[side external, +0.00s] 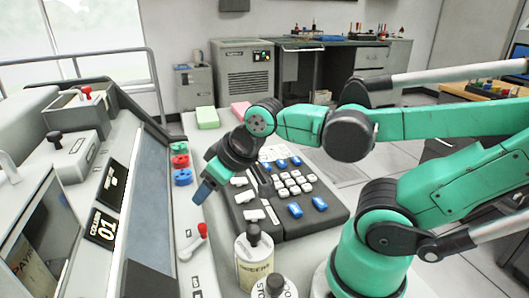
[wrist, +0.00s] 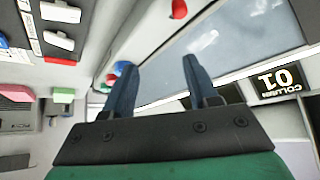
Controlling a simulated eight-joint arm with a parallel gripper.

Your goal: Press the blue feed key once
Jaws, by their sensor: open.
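The dark keyboard (side external: 278,228) carries several blue keys: two at its far edge, one of them this blue key (side external: 295,160), and two near its front right, a blue key (side external: 295,209) and another blue key (side external: 319,203). I cannot read which one is the feed key. My gripper (side external: 203,191) hangs tilted at the keyboard's left side, apart from the blue keys. In the wrist view its two blue fingers (wrist: 158,68) are spread with nothing between them. The keyboard's edge with white keys (wrist: 58,40) shows at upper left there.
Left of my gripper are stacked-looking red, green and blue knobs, with the blue one (side external: 182,177) lowest. A red-tipped lever (side external: 194,242) and a labelled bottle (side external: 254,262) stand nearer. The sloped machine panel (side external: 150,205) rises at left. Green (side external: 207,117) and pink blocks (side external: 240,108) lie behind.

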